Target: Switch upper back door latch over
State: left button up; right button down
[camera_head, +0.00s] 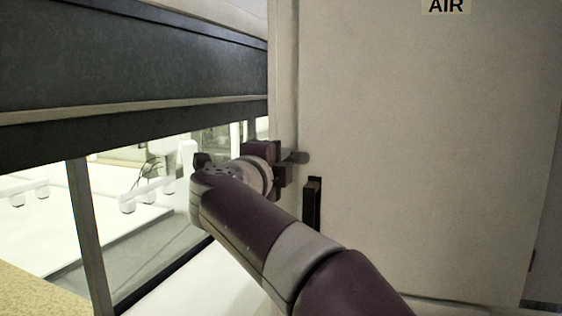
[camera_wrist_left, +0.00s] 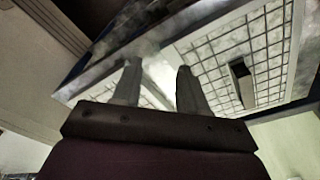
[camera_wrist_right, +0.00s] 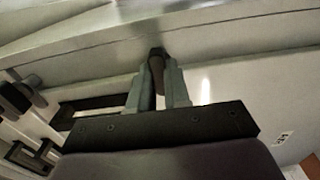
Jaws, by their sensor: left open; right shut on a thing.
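The upper back door latch (camera_head: 298,157) is a small grey-brown knob at the left edge of the pale cabinet door (camera_head: 420,150). In the right wrist view the latch (camera_wrist_right: 156,66) is a dark rounded piece between the fingertips. My right gripper (camera_head: 284,160) is at the latch, and in its wrist view (camera_wrist_right: 157,78) it is shut on it. The wrist hides part of the latch in the head view. My left gripper (camera_wrist_left: 158,72) is open with nothing between its fingers; it is out of the head view.
A black recessed handle (camera_head: 312,203) sits on the door just below my right gripper. To the left is an opening under a dark panel (camera_head: 130,60), with white fixtures (camera_head: 147,194) inside. An AIR label (camera_head: 445,5) is high on the door. A gridded panel (camera_wrist_left: 240,60) lies beyond my left gripper.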

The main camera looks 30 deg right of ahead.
jog(key=shift+f, duration=0.2)
dwell(0.3)
jog(key=c, duration=1.1)
grip_release()
jog(key=shift+a, duration=0.1)
jog(key=shift+a+r, duration=0.15)
jog(key=shift+a, duration=0.15)
pick_arm(q)
jog(key=f+b, duration=0.2)
jog(key=shift+s+a+f+b, duration=0.1)
jog(key=shift+a+f+b, duration=0.1)
jog(key=shift+f+b, duration=0.15)
jog(key=shift+d, duration=0.1)
pick_arm(e)
jog(key=v, duration=1.2)
jog(key=shift+s+a, duration=0.15)
jog(key=shift+s, duration=0.15)
